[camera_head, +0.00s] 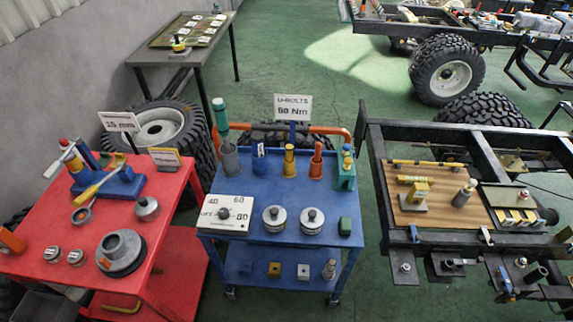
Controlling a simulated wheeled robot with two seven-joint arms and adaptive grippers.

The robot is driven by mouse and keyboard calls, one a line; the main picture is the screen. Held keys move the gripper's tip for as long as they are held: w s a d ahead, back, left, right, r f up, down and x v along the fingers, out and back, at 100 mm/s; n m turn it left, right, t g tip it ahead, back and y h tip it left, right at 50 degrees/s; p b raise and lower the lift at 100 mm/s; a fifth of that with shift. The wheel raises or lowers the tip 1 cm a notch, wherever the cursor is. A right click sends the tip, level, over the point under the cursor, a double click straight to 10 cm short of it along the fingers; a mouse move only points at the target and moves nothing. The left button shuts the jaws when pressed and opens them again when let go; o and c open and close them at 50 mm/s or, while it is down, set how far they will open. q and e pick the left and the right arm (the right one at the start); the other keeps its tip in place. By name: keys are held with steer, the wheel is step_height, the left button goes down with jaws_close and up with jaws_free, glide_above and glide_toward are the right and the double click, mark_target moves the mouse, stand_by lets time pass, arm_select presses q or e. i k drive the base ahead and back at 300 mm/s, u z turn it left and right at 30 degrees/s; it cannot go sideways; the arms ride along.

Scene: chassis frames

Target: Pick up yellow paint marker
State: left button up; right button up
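A yellow upright piece (289,160), narrow at the top and wider below, stands toward the back of the blue cart (262,182). It looks most like the yellow paint marker, but its details are too small to be sure. A blue upright piece (259,158) stands to its left and an orange-red one (316,160) to its right, both apart from it. Other yellow items lie on the wooden board (436,213) at the right and on the red cart (60,205). Neither of my grippers shows in the head view.
On the blue cart, a grey cup with a green-topped tool (220,115), a green holder (345,176), a dial plate (228,213) and two round metal pieces (274,218) stand near the yellow piece. A black chassis frame (375,150) is at the right. Green floor lies behind.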

mark_target(289, 148)
steer(key=z, duration=0.15)
steer(key=k, duration=0.3)
steer(key=u, duration=1)
steer(key=i, duration=0.95)
steer(key=z, duration=0.5)
